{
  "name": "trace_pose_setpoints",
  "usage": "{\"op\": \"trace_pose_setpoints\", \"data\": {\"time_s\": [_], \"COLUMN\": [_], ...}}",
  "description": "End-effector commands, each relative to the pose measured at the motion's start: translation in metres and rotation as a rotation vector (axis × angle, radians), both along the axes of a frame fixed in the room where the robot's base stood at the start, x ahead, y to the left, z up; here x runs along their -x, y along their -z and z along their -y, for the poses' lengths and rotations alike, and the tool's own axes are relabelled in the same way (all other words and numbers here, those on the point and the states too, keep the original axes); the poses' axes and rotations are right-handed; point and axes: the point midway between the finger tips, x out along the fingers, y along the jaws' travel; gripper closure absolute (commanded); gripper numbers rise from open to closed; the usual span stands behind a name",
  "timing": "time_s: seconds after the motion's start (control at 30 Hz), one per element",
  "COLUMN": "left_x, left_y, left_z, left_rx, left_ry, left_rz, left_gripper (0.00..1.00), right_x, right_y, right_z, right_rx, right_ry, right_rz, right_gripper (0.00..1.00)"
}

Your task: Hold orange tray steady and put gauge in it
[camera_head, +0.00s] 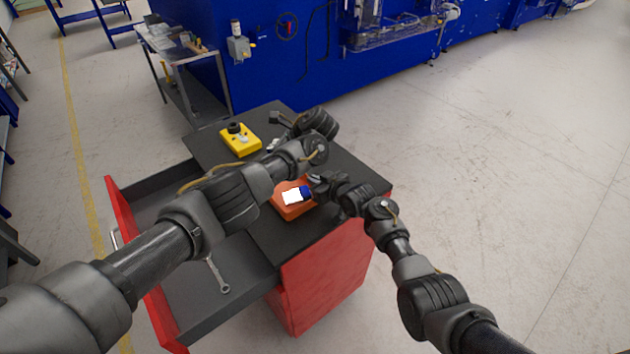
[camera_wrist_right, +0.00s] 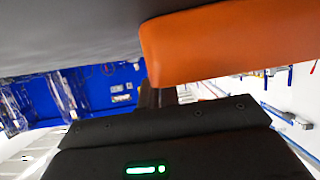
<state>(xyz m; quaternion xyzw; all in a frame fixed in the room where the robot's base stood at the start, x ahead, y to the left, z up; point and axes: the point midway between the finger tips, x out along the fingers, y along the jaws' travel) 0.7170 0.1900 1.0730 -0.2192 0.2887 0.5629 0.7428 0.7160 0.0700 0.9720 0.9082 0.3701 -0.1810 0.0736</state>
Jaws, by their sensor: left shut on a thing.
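The orange tray (camera_head: 291,212) sits on the dark cabinet top, with a white and blue object (camera_head: 293,196) lying in it. I cannot tell whether that object is the gauge. My left gripper (camera_head: 277,119) is beyond the tray, over the far part of the top. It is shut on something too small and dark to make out. My right gripper (camera_head: 314,183) is at the tray's far right side. In the right wrist view the tray (camera_wrist_right: 225,45) is close in front of the gripper, and the fingers are mostly hidden, so their opening and any grip are unclear.
A yellow box (camera_head: 241,140) with a black knob stands at the back left of the top. A small whitish item (camera_head: 272,145) shows beside my left arm. A wrench (camera_head: 217,275) lies in the open red drawer (camera_head: 160,312). The top right of the tray is clear.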

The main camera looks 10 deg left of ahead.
Motion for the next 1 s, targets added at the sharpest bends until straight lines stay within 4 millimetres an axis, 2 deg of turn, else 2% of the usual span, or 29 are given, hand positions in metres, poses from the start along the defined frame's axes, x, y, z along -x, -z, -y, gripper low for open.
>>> {"op": "trace_pose_setpoints", "data": {"time_s": [0.8,1.0], "left_x": [0.0,0.0], "left_y": [0.056,0.064], "left_z": [0.0,0.0], "left_rx": [-0.001,0.002], "left_ry": [-0.001,-0.001], "left_rz": [0.0,0.0], "left_gripper": [0.88,0.88], "right_x": [0.0,0.0], "right_y": [0.0,0.0], "right_z": [0.0,0.0], "right_rx": [0.001,0.001], "right_ry": [0.001,0.001], "right_rz": [0.0,0.0], "right_gripper": [1.0,1.0]}}
